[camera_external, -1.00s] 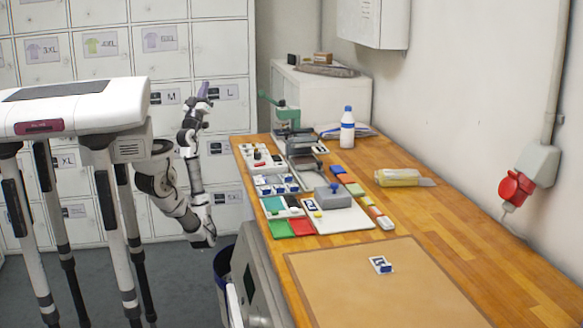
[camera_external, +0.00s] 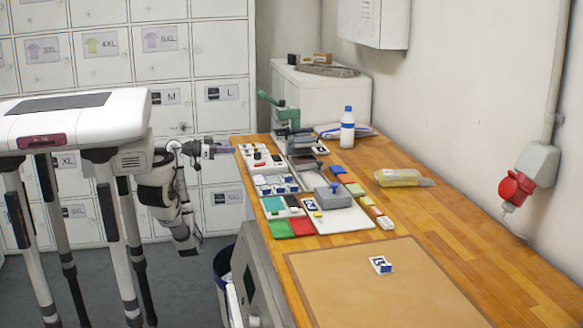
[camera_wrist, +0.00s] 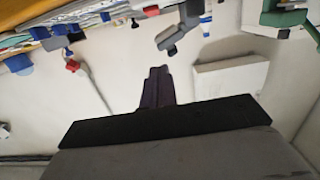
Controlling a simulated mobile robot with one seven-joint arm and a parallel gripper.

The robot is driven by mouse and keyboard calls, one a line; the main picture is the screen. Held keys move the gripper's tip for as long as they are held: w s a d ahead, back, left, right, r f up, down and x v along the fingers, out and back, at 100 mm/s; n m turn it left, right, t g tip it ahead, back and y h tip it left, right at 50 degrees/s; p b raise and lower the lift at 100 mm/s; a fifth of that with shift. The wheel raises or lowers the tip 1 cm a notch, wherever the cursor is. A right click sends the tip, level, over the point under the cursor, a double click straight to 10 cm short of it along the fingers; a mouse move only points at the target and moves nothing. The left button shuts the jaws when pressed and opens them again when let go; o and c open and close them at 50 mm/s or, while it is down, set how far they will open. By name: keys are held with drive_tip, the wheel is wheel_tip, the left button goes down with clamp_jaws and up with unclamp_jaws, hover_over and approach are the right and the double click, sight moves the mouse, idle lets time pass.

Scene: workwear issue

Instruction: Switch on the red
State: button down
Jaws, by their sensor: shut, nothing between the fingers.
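A white panel (camera_external: 262,155) with small black parts and a red part (camera_external: 257,156) lies at the far left end of the wooden bench; the parts are too small to tell their state. My gripper (camera_external: 228,149) is shut and empty. It points right, level, just left of the bench edge near this panel, apart from it as far as I can tell. The dark shut fingers also show in the wrist view (camera_wrist: 157,88). A red plug or socket (camera_external: 516,188) is on the right wall; a red item (camera_wrist: 72,65) also shows in the wrist view.
On the bench (camera_external: 440,225) are a green-handled press (camera_external: 278,106), a grey block (camera_external: 333,197), red and green pads, a blue-capped bottle (camera_external: 347,130) and a brown mat (camera_external: 350,285). Lockers (camera_external: 100,70) stand behind my arm. A bin (camera_external: 224,270) is below the bench.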

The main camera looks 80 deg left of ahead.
drive_tip(key=shift+w, duration=0.1)
drive_tip(key=p, duration=0.2)
hover_over(257, 164)
drive_tip(key=shift+s+f, duration=0.4)
drive_tip(key=shift+f, duration=0.05)
wheel_tip(257, 164, down, 2)
drive_tip(key=shift+w+f, duration=0.1)
drive_tip(key=shift+f, duration=0.15)
drive_tip(key=shift+w+f, duration=0.1)
drive_tip(key=shift+f, duration=0.7)
drive_tip(key=shift+r+p, duration=0.1)
drive_tip(key=shift+p, duration=0.45)
drive_tip(key=shift+w+g+p, duration=0.15)
drive_tip(key=shift+g+p, duration=0.25)
drive_tip(key=shift+p, duration=0.1)
drive_tip(key=shift+f, duration=0.35)
drive_tip(key=r+p, duration=0.3)
drive_tip(key=r, duration=0.1)
drive_tip(key=shift+w+r, duration=0.2)
drive_tip(key=s+r+b, duration=0.2)
drive_tip(key=s+r, duration=0.1)
drive_tip(key=s, duration=0.6)
drive_tip(key=shift+s+r, duration=0.15)
drive_tip(key=shift+r, duration=0.05)
